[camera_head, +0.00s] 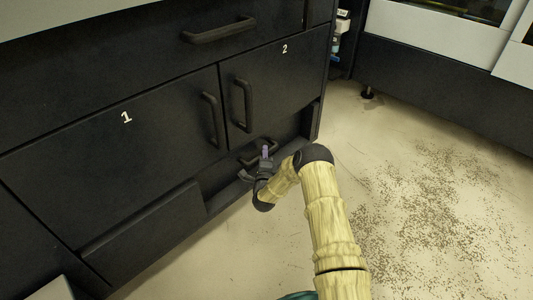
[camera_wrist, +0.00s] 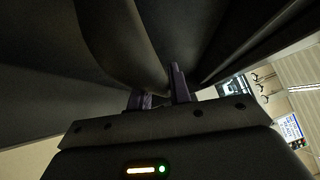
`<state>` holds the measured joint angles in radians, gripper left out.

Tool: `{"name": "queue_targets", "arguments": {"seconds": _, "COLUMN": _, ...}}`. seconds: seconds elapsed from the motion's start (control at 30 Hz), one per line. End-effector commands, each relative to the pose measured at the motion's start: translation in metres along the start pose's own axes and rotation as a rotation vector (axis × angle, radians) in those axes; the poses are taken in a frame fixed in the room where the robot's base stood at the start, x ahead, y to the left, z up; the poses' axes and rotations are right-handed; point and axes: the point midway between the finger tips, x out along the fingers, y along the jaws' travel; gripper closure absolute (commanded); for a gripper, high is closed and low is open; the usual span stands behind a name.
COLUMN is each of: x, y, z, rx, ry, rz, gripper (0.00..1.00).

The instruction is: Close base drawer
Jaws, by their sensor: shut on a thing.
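The base drawer (camera_head: 225,199) is the low black drawer at the foot of the black cabinet, below doors 1 and 2. Its rim shows as a ledge standing out a little from the recess beneath the doors. Its dark handle (camera_head: 249,157) is partly hidden by my gripper (camera_head: 265,160), which is at the drawer front, low near the floor. In the wrist view, a dark curved handle bar (camera_wrist: 125,45) runs down between the two purple-grey fingers of my gripper (camera_wrist: 160,92). The fingers are shut on it. How far the drawer stands out is hard to tell.
Door 1 (camera_head: 125,150) and door 2 (camera_head: 295,80) are closed, with vertical handles above my gripper. A wider drawer handle (camera_head: 218,30) is higher up. A black panel (camera_head: 145,238) lies left along the base. Speckled floor (camera_head: 440,200) is free at right.

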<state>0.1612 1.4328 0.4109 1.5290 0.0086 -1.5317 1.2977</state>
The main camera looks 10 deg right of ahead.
Motion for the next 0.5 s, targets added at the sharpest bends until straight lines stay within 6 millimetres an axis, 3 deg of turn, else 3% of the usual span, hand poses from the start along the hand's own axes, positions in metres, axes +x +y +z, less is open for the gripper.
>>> {"name": "queue_targets", "arguments": {"seconds": 0.23, "x": 0.0021, "y": 0.0, "z": 0.0039, "rx": 0.002, "ry": -0.008, "rz": 0.001, "gripper": 1.0}}
{"name": "queue_targets", "arguments": {"seconds": 0.27, "x": 0.0021, "y": -0.0001, "z": 0.004, "rx": 0.002, "ry": -0.008, "rz": 0.001, "gripper": 0.75}}
{"name": "queue_targets", "arguments": {"seconds": 0.33, "x": 0.002, "y": -0.0002, "z": 0.0038, "rx": 0.002, "ry": -0.008, "rz": 0.0, "gripper": 0.61}}
{"name": "queue_targets", "arguments": {"seconds": 0.5, "x": 0.0017, "y": -0.0003, "z": 0.0028, "rx": 0.001, "ry": -0.006, "rz": 0.0, "gripper": 0.59}}
